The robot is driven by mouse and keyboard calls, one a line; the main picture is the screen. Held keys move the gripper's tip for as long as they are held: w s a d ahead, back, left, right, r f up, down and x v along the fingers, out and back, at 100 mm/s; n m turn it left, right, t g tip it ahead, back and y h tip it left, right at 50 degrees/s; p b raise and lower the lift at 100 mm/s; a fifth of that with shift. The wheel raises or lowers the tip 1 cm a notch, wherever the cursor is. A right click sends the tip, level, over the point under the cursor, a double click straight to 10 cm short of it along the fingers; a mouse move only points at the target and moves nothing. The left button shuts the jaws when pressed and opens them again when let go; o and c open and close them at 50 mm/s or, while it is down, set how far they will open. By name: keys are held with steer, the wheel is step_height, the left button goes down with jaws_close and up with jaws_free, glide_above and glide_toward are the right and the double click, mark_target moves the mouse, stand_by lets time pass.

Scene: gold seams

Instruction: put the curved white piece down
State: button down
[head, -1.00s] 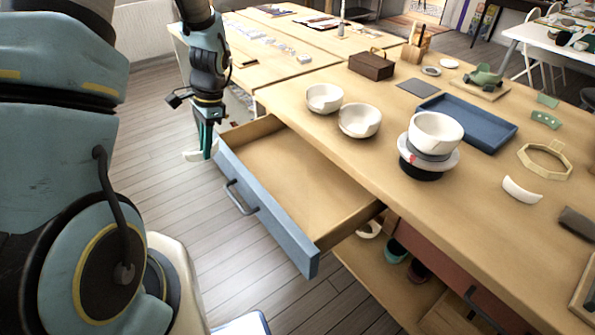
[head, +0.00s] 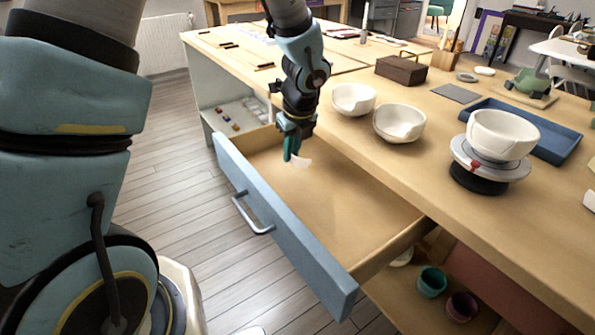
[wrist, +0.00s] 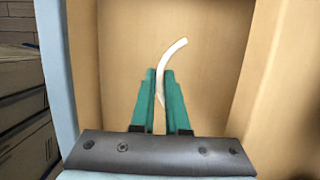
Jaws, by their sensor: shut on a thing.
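The curved white piece (wrist: 170,55) is between the two green fingers of my gripper (wrist: 162,80) in the wrist view, its curved end sticking out past the tips. In the head view my gripper (head: 291,157) hangs over the far-left part of the open drawer (head: 330,205), and the white piece (head: 302,163) shows beside the fingers. The gripper is shut on the piece. The drawer floor below looks bare. I cannot tell how far the piece is above the drawer floor.
The drawer's blue front (head: 280,225) and its wooden sides bound the space. On the tabletop stand two white bowls (head: 353,99) (head: 399,123), another bowl (head: 502,134) on a round stand, and a blue tray (head: 560,145). The drawer's middle and near end are clear.

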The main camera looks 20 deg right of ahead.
steer(key=shift+f+b, duration=0.35)
steer(key=shift+f, duration=1.85)
steer(key=shift+f, duration=0.15)
steer(key=c, duration=0.9)
jaws_free()
